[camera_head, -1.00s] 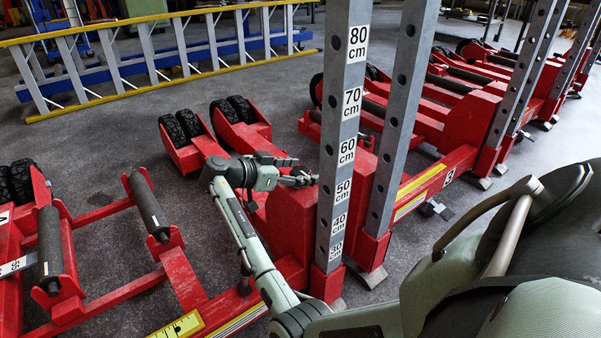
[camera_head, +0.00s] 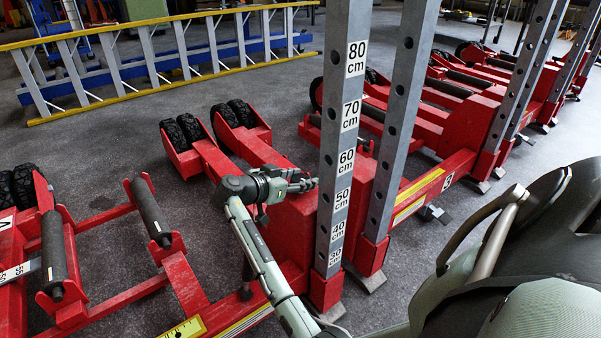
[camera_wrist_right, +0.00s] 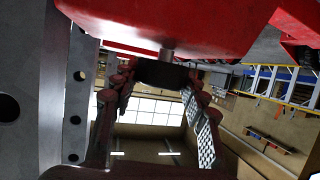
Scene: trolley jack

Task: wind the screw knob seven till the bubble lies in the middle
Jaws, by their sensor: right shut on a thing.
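The screw knob (camera_wrist_right: 160,73) shows in the right wrist view as a dark, round piece on a short grey shaft under a red body (camera_wrist_right: 180,22). My right gripper (camera_wrist_right: 160,88) has a finger on each side of the knob and is shut on it. In the head view the right gripper (camera_head: 302,184) is at the red jack body (camera_head: 292,222), just left of the grey post with height labels (camera_head: 345,150); the knob cannot be made out there. No bubble can be made out in either view. My left gripper is not in view.
A second grey post with holes (camera_head: 395,130) stands right of the labelled one. Red frames with rollers (camera_head: 150,210) and black wheels (camera_head: 183,132) lie to the left. A yellow and grey ladder (camera_head: 150,62) lies behind. Open grey floor (camera_head: 110,130) lies between.

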